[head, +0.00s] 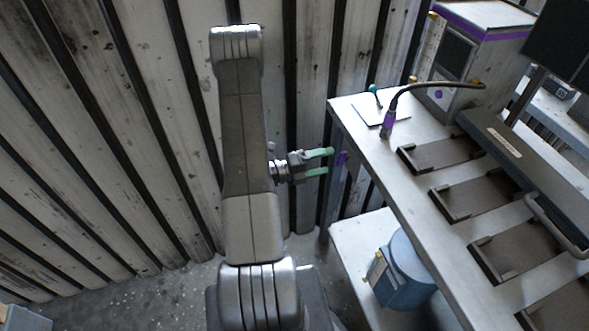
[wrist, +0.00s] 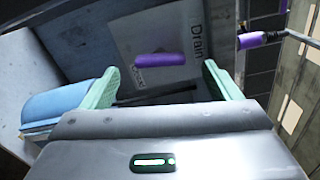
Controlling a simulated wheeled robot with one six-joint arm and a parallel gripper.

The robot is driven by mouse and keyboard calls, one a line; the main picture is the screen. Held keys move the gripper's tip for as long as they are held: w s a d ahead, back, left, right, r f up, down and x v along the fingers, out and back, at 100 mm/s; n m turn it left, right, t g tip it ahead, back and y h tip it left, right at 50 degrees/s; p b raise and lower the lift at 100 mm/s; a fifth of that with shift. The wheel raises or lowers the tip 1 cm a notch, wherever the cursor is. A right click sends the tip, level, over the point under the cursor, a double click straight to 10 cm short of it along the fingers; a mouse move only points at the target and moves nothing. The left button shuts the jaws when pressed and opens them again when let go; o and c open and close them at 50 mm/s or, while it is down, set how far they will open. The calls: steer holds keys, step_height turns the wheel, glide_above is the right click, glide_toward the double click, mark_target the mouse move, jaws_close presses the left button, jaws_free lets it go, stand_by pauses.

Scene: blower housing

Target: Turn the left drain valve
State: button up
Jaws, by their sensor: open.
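The drain valve has a purple bar handle (wrist: 160,60), which shows in the wrist view in front of a grey panel (wrist: 185,38) with the word "Drain". It lies roughly level across the picture, between and beyond my fingertips. In the head view a small purple part (head: 341,158), apparently the same handle, is beside the bench's left end. My gripper (head: 329,161) is open with green fingers and points right toward it. In the wrist view my gripper (wrist: 158,70) is empty, and I see no contact with the handle. A second drain valve cannot be made out.
The bench (head: 350,115) carries dark trays (head: 440,155), a purple-trimmed box (head: 470,60) and a bent hose with a purple grip (head: 387,125). A blue container (head: 405,275) stands on the lower shelf (head: 350,250). A corrugated wall (head: 120,130) stands behind my arm.

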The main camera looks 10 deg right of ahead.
mark_target(338, 158)
steer(key=a, duration=0.9)
steer(key=shift+s+a+b, duration=0.2)
steer(key=shift+s+b, duration=0.15)
steer(key=shift+s, duration=0.05)
steer(key=w+d+p, duration=0.1)
steer(key=d, duration=1.2)
steer(key=shift+d, duration=0.4)
steer(key=a+b, duration=0.1)
steer(key=a, duration=1.3)
steer(key=d+m+b, duration=0.5)
steer(key=d+m, duration=0.6)
steer(key=d, duration=0.3)
steer(key=shift+r+m+b, duration=0.15)
steer(key=shift+m+b, duration=0.25)
stand_by(0.7)
steer(key=shift+r, duration=0.1)
stand_by(0.3)
